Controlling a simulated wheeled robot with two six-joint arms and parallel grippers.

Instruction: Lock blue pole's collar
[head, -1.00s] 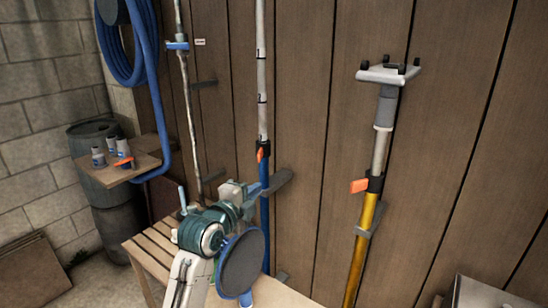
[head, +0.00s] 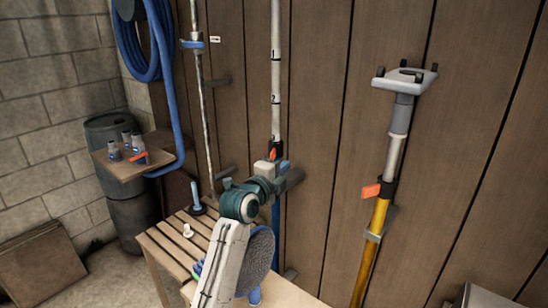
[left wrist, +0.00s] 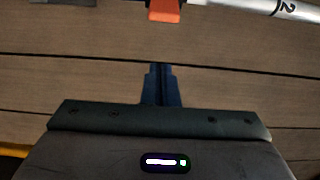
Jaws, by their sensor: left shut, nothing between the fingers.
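The blue pole (head: 276,222) stands upright against the wooden wall, with a pale numbered inner tube (head: 276,75) above it. Its dark collar with an orange lever (head: 274,148) is partly hidden behind my left gripper (head: 285,166). The gripper is shut and empty, just below the lever in the head view. In the left wrist view, the blue fingertips (left wrist: 160,70) are together, and the orange lever (left wrist: 164,10) is at the top edge, apart from them. Part of the pale tube (left wrist: 265,7) shows there. Whether the lever is fully closed is hard to tell. My right gripper is not in view.
A yellow pole (head: 371,250) with an orange lever (head: 371,190) leans at the right. A slatted bench (head: 172,240) stands below my left arm. A small shelf (head: 128,168) and blue hose (head: 172,90) are at the left. A thin pole (head: 202,120) stands left of the blue pole.

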